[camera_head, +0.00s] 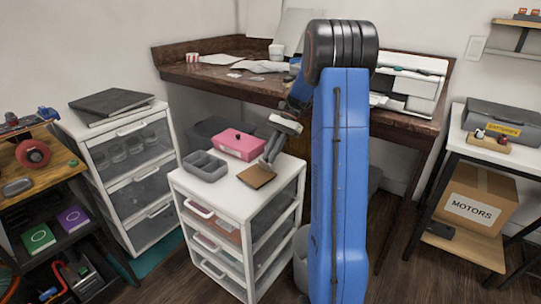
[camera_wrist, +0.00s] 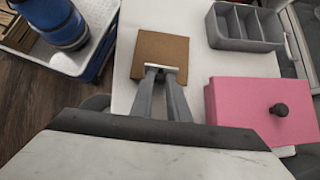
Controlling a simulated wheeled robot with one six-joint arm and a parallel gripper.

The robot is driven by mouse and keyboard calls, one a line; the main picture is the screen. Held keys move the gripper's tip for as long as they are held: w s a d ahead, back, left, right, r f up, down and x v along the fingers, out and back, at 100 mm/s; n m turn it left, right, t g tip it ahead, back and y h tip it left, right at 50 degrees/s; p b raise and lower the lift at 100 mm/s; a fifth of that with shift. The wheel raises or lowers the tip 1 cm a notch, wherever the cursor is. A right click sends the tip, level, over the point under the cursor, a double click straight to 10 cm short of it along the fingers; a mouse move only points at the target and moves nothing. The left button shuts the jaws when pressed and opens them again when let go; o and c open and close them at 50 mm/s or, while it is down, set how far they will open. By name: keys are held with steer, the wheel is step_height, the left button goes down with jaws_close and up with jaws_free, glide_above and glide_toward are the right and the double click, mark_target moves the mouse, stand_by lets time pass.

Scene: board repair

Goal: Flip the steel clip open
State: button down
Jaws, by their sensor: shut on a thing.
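A small brown board (camera_wrist: 160,50) lies flat on the white top of a drawer unit; it also shows in the head view (camera_head: 256,178). A pale steel clip (camera_wrist: 161,67) runs as a short bar at the board's near edge in the wrist view. My gripper (camera_wrist: 161,76) is at that edge, its fingers close together and shut on the clip. The fingertips hide part of the clip, so its exact tilt is hard to tell. In the head view my gripper (camera_head: 267,163) reaches down to the board, and the clip is not clear there.
A pink box with a dark knob (camera_head: 238,143) and a grey divided tray (camera_head: 205,165) share the white drawer unit (camera_head: 228,200) with the board. A dark wooden desk (camera_head: 225,80) stands behind. The front strip of the unit's top is bare.

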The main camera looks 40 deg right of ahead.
steer(key=c, duration=1.7)
jaws_free()
steer(key=shift+v, duration=3.75)
